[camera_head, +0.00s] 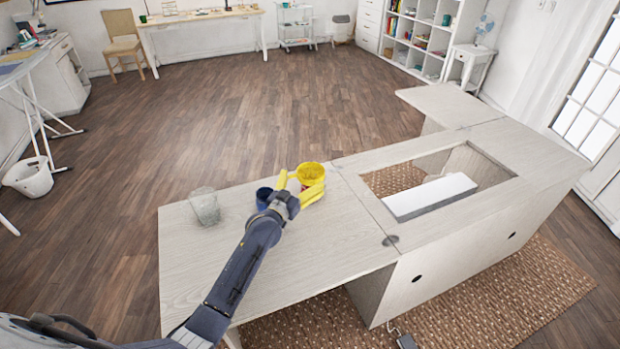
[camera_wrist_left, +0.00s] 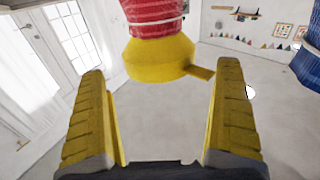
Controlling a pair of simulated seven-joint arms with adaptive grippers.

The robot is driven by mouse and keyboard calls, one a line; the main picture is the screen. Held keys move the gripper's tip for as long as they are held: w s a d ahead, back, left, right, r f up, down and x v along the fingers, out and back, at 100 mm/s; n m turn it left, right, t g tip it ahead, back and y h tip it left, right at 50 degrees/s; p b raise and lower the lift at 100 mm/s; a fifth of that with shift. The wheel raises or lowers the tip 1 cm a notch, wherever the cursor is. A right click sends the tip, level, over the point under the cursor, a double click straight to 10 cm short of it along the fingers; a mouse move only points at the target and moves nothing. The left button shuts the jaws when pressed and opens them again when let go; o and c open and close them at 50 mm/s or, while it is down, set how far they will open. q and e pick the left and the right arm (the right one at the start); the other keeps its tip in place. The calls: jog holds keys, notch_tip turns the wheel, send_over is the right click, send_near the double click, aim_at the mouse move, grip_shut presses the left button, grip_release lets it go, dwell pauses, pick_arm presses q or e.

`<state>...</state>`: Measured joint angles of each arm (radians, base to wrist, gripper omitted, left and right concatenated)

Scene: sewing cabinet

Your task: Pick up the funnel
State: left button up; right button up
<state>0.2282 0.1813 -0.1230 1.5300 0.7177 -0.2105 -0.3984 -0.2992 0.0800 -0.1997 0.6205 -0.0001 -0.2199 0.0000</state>
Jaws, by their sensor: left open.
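The yellow funnel (camera_head: 311,171) sits on top of a red item (camera_head: 301,187) at the far edge of the cabinet's left tabletop. In the left wrist view, which appears upside down, the funnel (camera_wrist_left: 158,58) shows a yellow rim with a small tab, and the red body (camera_wrist_left: 157,24) adjoins it. My left gripper (camera_head: 297,188) is open, its yellow fingers on the near side of the funnel. In the wrist view the funnel lies between and beyond the fingertips (camera_wrist_left: 160,68), with a visible gap. My right gripper is not in view.
A dark blue item (camera_head: 263,196) stands just left of the left gripper; it also shows in the wrist view (camera_wrist_left: 308,62). A grey translucent cup (camera_head: 205,206) stands farther left. The tabletop (camera_head: 195,265) is otherwise clear. A rectangular opening with a white block (camera_head: 430,196) lies right.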

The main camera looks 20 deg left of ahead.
aim_at(317, 164)
pick_arm(q)
jog(key=shift+w+d, duration=0.2)
jog(key=shift+w, duration=0.7)
jog(key=shift+w+d, duration=0.15)
jog(key=shift+w, duration=0.75)
jog(key=shift+w+d, duration=0.2)
jog(key=shift+w, duration=0.7)
jog(key=c, duration=0.9)
